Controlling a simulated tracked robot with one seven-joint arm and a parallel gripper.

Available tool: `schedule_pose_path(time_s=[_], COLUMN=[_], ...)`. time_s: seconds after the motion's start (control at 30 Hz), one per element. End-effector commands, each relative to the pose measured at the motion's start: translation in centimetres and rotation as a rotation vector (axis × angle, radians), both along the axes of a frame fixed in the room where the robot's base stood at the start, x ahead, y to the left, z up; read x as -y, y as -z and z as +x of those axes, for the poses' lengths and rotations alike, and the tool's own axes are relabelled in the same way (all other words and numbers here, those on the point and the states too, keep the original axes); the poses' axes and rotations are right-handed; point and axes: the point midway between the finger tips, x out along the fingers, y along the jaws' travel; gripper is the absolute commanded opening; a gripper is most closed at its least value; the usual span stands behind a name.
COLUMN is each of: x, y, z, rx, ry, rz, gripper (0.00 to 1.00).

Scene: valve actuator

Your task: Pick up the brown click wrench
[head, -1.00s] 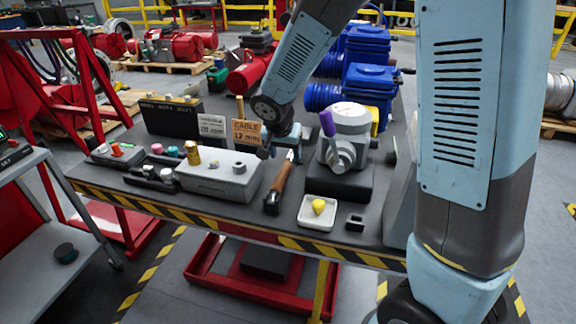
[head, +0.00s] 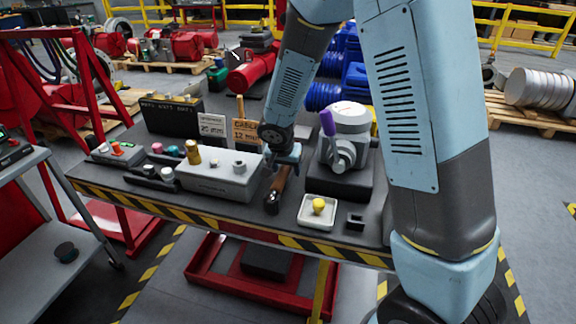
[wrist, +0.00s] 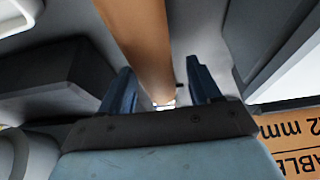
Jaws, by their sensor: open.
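The brown click wrench (head: 279,183) lies on the dark bench top, its black end (head: 272,205) toward the bench's front edge. Its far part is hidden under my gripper (head: 283,168) in the head view. In the wrist view the brown handle (wrist: 141,38) runs between the two blue fingers of my gripper (wrist: 160,78), which stand apart on either side of it. The gripper is open, low over the handle, and I cannot tell whether a finger touches it.
A grey box with knobs (head: 217,181) stands close left of the wrench. A valve actuator (head: 347,140) on a dark block stands to the right. A white tray with a yellow piece (head: 304,211) and a small black block (head: 355,222) lie front right. A cable sign (head: 246,131) stands behind.

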Motion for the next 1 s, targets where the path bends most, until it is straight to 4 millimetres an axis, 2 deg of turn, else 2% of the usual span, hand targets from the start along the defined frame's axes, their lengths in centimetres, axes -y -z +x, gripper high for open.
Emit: schedule_pose_path(time_s=[0.17, 0.8, 1.0], x=[-0.01, -0.06, -0.08], y=[-0.02, -0.02, -0.06], z=[0.00, -0.04, 0.00], rx=[0.000, 0.000, 0.001], ry=[0.000, 0.000, 0.000], rz=[0.000, 0.000, 0.001], gripper=[0.61, 0.00, 0.00])
